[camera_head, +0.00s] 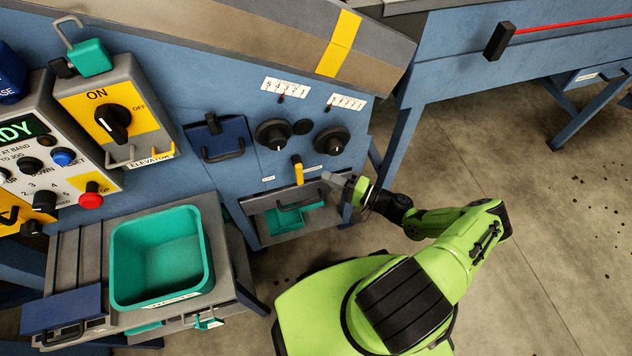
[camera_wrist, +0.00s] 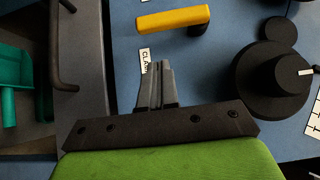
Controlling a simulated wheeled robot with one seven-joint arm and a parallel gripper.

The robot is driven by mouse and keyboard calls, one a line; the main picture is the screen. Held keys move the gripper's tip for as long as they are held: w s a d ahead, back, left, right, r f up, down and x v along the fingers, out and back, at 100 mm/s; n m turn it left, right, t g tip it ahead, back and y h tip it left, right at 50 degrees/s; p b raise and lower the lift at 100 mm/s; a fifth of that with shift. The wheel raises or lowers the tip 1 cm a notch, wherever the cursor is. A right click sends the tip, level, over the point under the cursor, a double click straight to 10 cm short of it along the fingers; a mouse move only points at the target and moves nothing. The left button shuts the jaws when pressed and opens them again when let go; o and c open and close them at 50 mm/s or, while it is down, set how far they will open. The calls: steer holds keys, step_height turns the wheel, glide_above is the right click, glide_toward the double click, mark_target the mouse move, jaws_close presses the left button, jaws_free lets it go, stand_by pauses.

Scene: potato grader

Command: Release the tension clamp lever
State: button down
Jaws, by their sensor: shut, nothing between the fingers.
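The tension clamp lever is a yellow handle (camera_head: 298,172) on the blue machine panel, below the two black knobs. In the head view it points down. It also shows at the top of the wrist view as a yellow bar (camera_wrist: 173,18), with a partly covered label reading "CLA" (camera_wrist: 145,60) beside it. My gripper (camera_head: 328,177) is just right of the lever in the head view. In the wrist view its grey fingers (camera_wrist: 158,68) are shut and empty, with blue panel showing between the tips and the lever.
Two black knobs (camera_head: 273,134) (camera_head: 331,141) sit above the lever. A teal bin (camera_head: 115,255) stands left on a bench. Floor to the right is clear.

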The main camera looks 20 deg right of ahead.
mark_target(298, 170)
steer(key=shift+w+a, duration=0.2)
steer(key=shift+a, duration=2.05)
